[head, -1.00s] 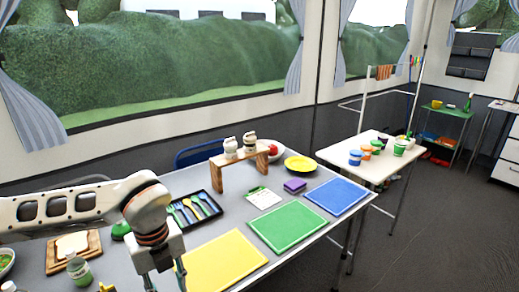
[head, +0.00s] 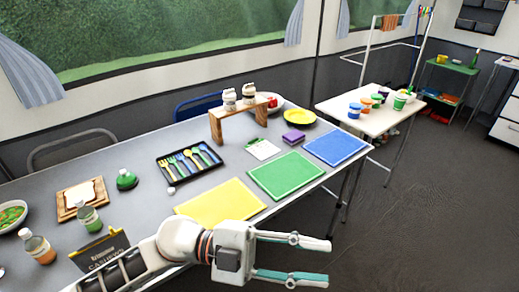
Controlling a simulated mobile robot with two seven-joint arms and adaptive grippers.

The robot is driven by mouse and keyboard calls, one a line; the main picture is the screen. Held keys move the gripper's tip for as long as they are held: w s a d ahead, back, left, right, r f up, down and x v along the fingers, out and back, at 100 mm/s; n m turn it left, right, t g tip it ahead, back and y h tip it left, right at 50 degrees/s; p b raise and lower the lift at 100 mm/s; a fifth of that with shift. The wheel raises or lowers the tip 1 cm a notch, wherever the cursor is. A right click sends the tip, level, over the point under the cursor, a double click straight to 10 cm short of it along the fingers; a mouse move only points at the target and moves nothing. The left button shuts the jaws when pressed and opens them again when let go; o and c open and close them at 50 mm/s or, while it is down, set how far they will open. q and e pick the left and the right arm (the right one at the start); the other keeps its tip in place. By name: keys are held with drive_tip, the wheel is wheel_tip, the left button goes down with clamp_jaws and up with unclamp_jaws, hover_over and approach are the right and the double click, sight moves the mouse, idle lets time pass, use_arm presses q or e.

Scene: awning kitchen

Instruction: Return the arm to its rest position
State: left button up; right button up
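My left arm comes in from the bottom left in the head view. Its gripper (head: 310,261) points right, at the front edge of the grey table (head: 150,153). The fingers are spread apart with nothing between them, so it is open and empty. It is in front of the yellow mat (head: 220,203) and overlaps the dark floor in the picture. My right gripper is not in view.
A white side table (head: 345,106) holds several cups. The right floor is clear.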

use_arm(q)
drive_tip(key=w+a+f+n+t+y, duration=0.4)
drive_tip(key=w+a+n+t, duration=0.5)
drive_tip(key=w+n+t, duration=0.65)
drive_tip(key=s+a+f+n+t+y, duration=0.1)
drive_tip(key=a+f+n+y, duration=0.3)
drive_tip(key=f, duration=0.6)
drive_tip(key=s+a+f+n+t+y, duration=0.2)
drive_tip(key=s+a+f+n+y, duration=0.2)
drive_tip(key=a+f, duration=0.5)
drive_tip(key=shift+f+n+y+p, duration=0.3)
drive_tip(key=shift+f+n+y, duration=0.25)
drive_tip(key=shift+n+y, duration=0.1)
drive_tip(key=s+a+f+g+y, duration=0.1)
drive_tip(key=s+a+f, duration=0.1)
drive_tip(key=s+f, duration=0.1)
drive_tip(key=s+a+f+n+g+y, duration=0.1)
drive_tip(key=s+a+f, duration=0.1)
drive_tip(key=s+f, duration=0.2)
drive_tip(key=s+a+f+g+y, duration=0.1)
drive_tip(key=s+a+f, duration=0.2)
drive_tip(key=f, duration=0.2)
drive_tip(key=shift+s+f+n+g, duration=0.1)
drive_tip(key=shift+s+n+g, duration=0.2)
drive_tip(key=shift+n+g, duration=0.1)
drive_tip(key=shift+c, duration=0.3)
